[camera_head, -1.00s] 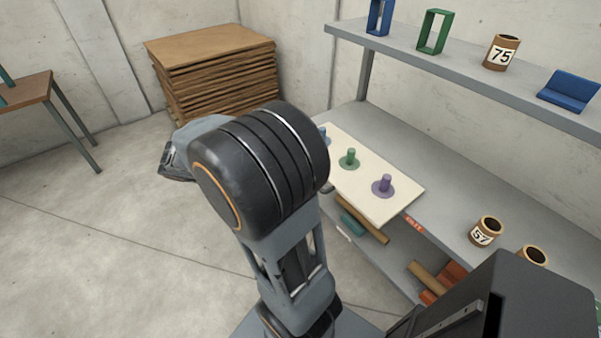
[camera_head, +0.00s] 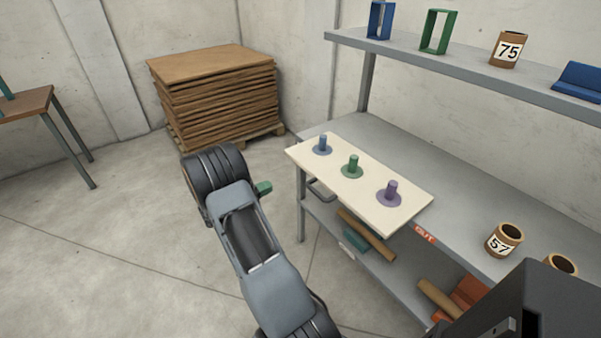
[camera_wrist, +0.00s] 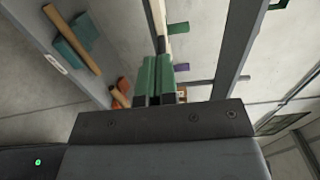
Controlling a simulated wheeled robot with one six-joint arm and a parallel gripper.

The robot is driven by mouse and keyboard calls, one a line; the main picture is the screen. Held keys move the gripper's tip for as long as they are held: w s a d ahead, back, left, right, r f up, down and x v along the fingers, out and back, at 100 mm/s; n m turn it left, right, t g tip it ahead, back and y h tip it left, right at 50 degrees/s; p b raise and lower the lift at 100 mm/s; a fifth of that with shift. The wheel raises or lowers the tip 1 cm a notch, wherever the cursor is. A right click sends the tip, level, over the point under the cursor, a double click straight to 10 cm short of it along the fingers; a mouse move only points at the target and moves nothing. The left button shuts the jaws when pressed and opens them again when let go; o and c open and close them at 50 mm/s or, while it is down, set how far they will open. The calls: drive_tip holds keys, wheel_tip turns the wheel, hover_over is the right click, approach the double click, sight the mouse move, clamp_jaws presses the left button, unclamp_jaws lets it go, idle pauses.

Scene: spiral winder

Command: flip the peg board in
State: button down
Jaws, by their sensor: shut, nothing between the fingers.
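The peg board (camera_head: 330,175) is a cream panel lying flat over the front edge of the middle shelf, partly overhanging it. It bears a blue peg (camera_head: 322,146), a green peg (camera_head: 352,167) and a purple peg (camera_head: 391,191), all upright. In the wrist view the board (camera_wrist: 157,18) shows nearly edge-on, beyond my fingertips. My gripper (camera_wrist: 154,76) has green fingers, shut and empty. In the head view a green fingertip (camera_head: 263,188) shows left of the board, apart from it; my arm hides the rest. A red "OUT" label (camera_head: 425,236) sits on the shelf edge.
The shelf unit (camera_head: 440,165) has an upper shelf with blue and green frames and a pot marked 75 (camera_head: 508,49). A pot marked 57 (camera_head: 504,240) stands right of the board. Stacked brown sheets (camera_head: 215,95) stand behind.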

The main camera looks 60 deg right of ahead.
sight(306, 169)
drive_tip(key=x, duration=1.4)
drive_tip(key=shift+s, duration=0.1)
